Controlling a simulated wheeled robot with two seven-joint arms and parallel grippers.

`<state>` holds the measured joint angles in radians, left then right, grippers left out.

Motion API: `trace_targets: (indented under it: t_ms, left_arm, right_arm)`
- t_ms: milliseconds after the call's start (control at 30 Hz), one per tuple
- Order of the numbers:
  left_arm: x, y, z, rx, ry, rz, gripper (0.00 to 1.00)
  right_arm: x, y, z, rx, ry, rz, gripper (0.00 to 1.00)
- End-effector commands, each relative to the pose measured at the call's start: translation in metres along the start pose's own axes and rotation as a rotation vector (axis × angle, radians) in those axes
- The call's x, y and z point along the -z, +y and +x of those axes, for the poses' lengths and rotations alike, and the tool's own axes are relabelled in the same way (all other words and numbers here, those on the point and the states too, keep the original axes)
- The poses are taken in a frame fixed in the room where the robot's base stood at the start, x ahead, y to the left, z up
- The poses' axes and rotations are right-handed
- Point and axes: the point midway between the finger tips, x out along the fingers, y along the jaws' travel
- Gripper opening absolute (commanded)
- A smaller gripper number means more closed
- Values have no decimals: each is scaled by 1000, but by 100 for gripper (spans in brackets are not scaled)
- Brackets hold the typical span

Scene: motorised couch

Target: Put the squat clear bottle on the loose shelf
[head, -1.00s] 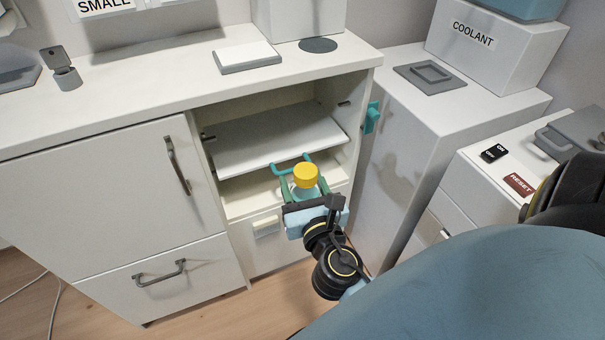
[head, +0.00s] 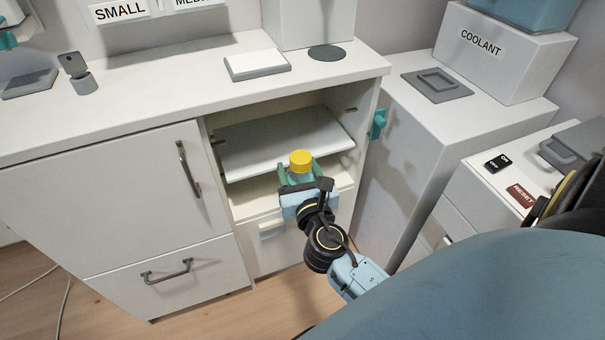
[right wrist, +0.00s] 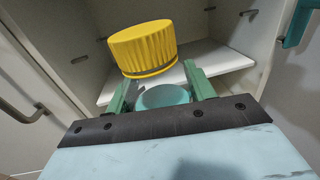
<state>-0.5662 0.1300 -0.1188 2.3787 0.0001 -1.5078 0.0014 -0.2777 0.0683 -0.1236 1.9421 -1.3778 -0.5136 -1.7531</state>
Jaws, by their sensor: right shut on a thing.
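The squat clear bottle shows its ribbed yellow cap (head: 301,160) in the head view, and the cap (right wrist: 142,48) and pale blue-looking body (right wrist: 163,97) in the right wrist view. My right gripper (head: 299,175) is shut on the bottle, with a green finger on each side of its body. The bottle looks close to upright, in front of the open cabinet bay. The loose shelf (head: 270,142) is a white board inside that bay, behind the bottle; it also shows in the right wrist view (right wrist: 225,60). My left gripper is not in view.
The bay has side walls and a lower floor (head: 250,200) under the shelf. A closed door (head: 110,200) stands left, and a teal latch (head: 377,124) sits on the right edge. The countertop (head: 180,95) is above. The shelf top looks bare.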

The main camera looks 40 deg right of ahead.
Motion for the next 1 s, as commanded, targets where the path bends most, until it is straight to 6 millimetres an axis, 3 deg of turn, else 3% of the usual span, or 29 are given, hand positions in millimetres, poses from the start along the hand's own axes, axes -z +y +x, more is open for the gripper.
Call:
trace_targets:
  t_ms: [533, 1000]
  left_arm:
    - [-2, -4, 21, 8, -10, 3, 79]
    - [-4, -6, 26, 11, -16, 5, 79]
  right_arm:
    - [-2, 6, 45, 0, -3, -1, 30]
    - [-1, 11, 82, 0, -2, 1, 30]
